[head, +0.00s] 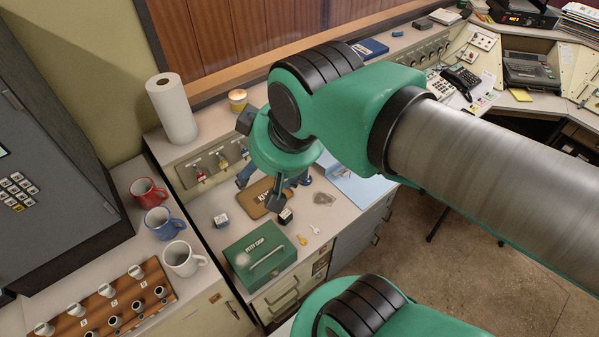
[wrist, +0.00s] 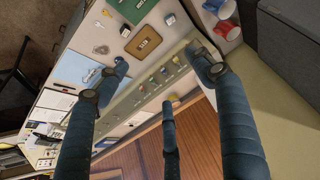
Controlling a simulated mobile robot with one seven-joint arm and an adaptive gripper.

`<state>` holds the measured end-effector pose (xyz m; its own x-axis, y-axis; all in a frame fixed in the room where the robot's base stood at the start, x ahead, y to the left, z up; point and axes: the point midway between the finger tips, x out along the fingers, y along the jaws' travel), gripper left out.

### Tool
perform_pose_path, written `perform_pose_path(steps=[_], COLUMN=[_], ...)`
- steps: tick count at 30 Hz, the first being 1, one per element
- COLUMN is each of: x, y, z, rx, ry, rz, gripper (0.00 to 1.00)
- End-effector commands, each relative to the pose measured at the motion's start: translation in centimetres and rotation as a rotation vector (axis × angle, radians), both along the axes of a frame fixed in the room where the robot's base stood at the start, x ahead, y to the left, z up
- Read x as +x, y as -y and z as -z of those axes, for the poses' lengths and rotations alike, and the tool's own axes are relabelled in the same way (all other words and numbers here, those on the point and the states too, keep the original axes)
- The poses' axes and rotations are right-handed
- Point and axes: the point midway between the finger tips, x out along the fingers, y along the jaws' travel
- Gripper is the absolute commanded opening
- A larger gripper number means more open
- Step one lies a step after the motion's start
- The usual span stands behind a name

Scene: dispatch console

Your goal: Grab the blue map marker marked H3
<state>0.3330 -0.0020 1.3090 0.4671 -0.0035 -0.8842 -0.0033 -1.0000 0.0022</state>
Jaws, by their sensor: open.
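A small blue block with a white top (head: 221,221) stands on the counter left of the green box in the head view. A dark block with a white top (head: 286,216) stands behind the box, near the brown plate. The marks on both blocks are too small to read, so I cannot tell which is H3. One small block (wrist: 168,18) shows near the green box in the wrist view. My gripper (head: 272,184) hangs over the counter near the brown plate, partly hidden by my wrist. Its blue fingers (wrist: 160,76) are spread with nothing between them.
The green box (head: 264,252) and brown plate (head: 258,197) lie close by. Keys (head: 302,239) lie on the right. Mugs (head: 158,222) and a paper roll (head: 172,108) stand left.

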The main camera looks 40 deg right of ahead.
Motion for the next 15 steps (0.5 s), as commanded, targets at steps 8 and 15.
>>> perform_pose_path(steps=[8,15], x=[4.1,9.7], y=[1.9,5.2], z=[1.1,3.4], rx=[-0.011,-0.021], ry=[-0.055,-0.124], rz=[0.028,0.06], gripper=[0.67,0.67])
